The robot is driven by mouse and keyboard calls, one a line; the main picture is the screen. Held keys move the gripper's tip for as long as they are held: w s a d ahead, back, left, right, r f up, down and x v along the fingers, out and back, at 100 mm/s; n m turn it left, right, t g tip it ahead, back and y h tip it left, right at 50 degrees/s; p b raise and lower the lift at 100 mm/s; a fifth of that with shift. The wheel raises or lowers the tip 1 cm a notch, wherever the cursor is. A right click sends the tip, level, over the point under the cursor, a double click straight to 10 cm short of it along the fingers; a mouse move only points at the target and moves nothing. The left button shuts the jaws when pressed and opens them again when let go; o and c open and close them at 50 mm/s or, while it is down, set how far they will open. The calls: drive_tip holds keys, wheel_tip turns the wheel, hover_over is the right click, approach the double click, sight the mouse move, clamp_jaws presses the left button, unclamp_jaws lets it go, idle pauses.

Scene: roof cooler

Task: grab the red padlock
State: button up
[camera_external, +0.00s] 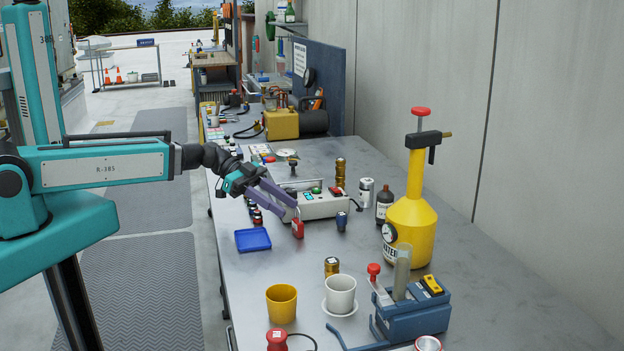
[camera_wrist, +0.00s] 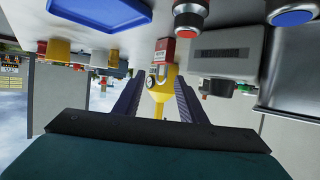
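The red padlock (camera_external: 297,230) is on the grey workbench, in front of a grey control box and to the right of a blue tray. In the wrist view, which looks upside down, the padlock (camera_wrist: 163,50) shows ahead of the fingers, roughly centred between them. My gripper (camera_external: 290,210) has its purple fingers pointing down and right toward the padlock, with the tips close to it. In the wrist view my gripper (camera_wrist: 158,82) has its two fingers spread apart with nothing held between them. Whether a fingertip touches the padlock cannot be told.
The blue tray (camera_external: 253,239) lies left of the padlock. The grey control box (camera_external: 322,206) with buttons stands right behind it. A dark blue small object (camera_external: 342,222) is to the right. A yellow sprayer (camera_external: 411,225) stands further right. Bare bench lies in front of the padlock.

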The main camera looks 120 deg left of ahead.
sight(301, 221)
drive_tip(key=shift+w+f+b, duration=0.3)
drive_tip(key=shift+w+b, duration=0.15)
drive_tip(key=shift+w, duration=0.2)
drive_tip(key=shift+w+p, duration=0.65)
drive_tip(key=shift+w, duration=0.05)
drive_tip(key=shift+p+x, duration=0.55)
drive_tip(key=shift+x, duration=0.25)
drive_tip(key=shift+p+x, duration=0.4)
drive_tip(key=shift+x, duration=0.75)
drive_tip(key=shift+a+f, duration=0.15)
drive_tip(key=shift+s, duration=0.1)
clamp_jaws()
